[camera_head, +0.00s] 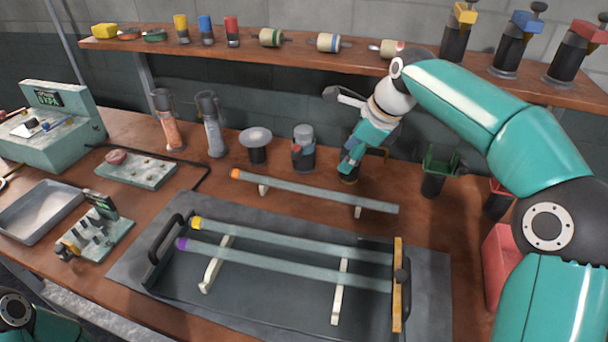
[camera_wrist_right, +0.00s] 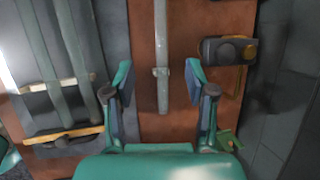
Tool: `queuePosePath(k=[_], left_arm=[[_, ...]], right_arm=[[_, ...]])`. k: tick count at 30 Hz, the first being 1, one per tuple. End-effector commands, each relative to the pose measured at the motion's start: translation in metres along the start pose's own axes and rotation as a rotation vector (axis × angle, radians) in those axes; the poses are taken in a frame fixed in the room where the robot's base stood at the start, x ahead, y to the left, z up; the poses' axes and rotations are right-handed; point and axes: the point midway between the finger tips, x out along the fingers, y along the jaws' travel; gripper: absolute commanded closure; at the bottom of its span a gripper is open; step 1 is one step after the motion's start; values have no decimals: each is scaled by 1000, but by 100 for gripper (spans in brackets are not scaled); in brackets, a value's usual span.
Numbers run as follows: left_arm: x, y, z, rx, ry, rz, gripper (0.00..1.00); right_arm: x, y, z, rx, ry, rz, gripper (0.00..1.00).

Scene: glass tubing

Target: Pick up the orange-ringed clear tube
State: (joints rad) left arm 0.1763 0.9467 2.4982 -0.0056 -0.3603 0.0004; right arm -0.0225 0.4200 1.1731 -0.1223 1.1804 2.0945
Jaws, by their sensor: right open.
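The orange-ringed clear tube (camera_head: 315,191) lies across two small pale supports on the wooden bench, behind the dark tray. Its orange ring (camera_head: 235,173) is at the left end. My right gripper (camera_head: 350,163) hangs above and behind the tube's right half, pointing down. In the right wrist view the tube (camera_wrist_right: 162,40) runs lengthwise between the spread fingers of the open right gripper (camera_wrist_right: 158,75), apart from both. The ringed end is out of that view. My left gripper is not in view; only part of my left arm shows at the bottom left.
A yellow-ringed tube (camera_head: 290,240) and a purple-ringed tube (camera_head: 280,264) lie on supports in the handled tray (camera_head: 270,300). Dark jars (camera_head: 303,155) stand behind the orange-ringed tube. A dark block (camera_wrist_right: 229,51) is right of the fingers in the wrist view.

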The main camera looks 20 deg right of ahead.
Motion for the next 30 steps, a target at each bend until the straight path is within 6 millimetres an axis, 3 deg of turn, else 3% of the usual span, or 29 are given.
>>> queuePosePath(k=[5,18,30], left_arm=[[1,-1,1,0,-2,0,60],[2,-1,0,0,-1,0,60],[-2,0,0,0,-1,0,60]], right_arm=[[15,1,1,4,2,4,44],[100,-1,-4,13,4,1,44],[132,0,-5,14,4,0,44]])
